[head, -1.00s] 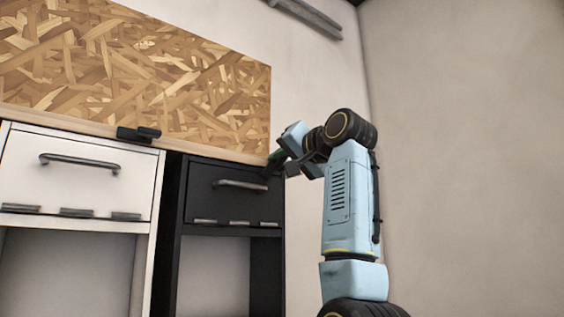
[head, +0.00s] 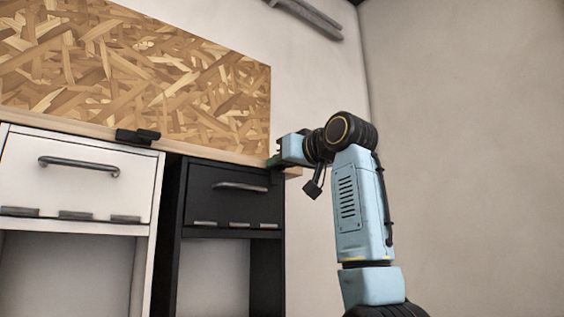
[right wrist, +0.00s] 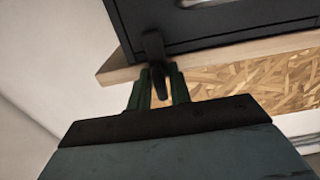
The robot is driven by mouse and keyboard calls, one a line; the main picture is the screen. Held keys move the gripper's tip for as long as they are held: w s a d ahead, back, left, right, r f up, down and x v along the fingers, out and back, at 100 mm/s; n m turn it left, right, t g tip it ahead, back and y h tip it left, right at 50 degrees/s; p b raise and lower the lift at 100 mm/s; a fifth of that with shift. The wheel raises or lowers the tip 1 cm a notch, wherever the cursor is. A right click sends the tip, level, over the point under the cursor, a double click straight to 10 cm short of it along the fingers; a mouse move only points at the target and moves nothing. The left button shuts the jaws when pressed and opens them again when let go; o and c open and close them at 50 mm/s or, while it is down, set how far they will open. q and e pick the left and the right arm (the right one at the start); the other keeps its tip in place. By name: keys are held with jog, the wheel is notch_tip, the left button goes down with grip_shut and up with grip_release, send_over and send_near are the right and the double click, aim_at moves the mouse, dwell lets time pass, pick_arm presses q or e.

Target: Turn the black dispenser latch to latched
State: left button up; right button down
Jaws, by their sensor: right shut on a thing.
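The black dispenser (head: 228,190) is the dark unit on the right, below the wooden rail. Its dark latch (right wrist: 153,48) shows in the right wrist view as a short bar across the rail's edge, near the rail's end. My right gripper (right wrist: 158,85) has its green fingers on either side of the latch's near end and is shut on it. In the head view my right gripper (head: 274,161) is at the dispenser's upper right corner, and the latch is largely hidden there. My left gripper is not in view.
A white dispenser (head: 80,172) stands to the left, with another dark latch (head: 138,136) lying along the rail (head: 205,152) above it. A chipboard panel (head: 150,80) rises behind. A bare wall (head: 470,150) is at the right, with free room before it.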

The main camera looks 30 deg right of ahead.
dwell(0.4)
jog(key=c, duration=1.5)
grip_release()
jog(key=shift+s, duration=0.1)
jog(key=s+b, duration=0.2)
jog(key=s, duration=0.2)
jog(key=s+b, duration=0.1)
jog(key=s, duration=0.3)
jog(key=s+d+b, duration=0.1)
jog(key=s+b, duration=0.1)
jog(key=s, duration=0.3)
jog(key=shift+s+b, duration=0.1)
jog(key=shift+b, duration=0.2)
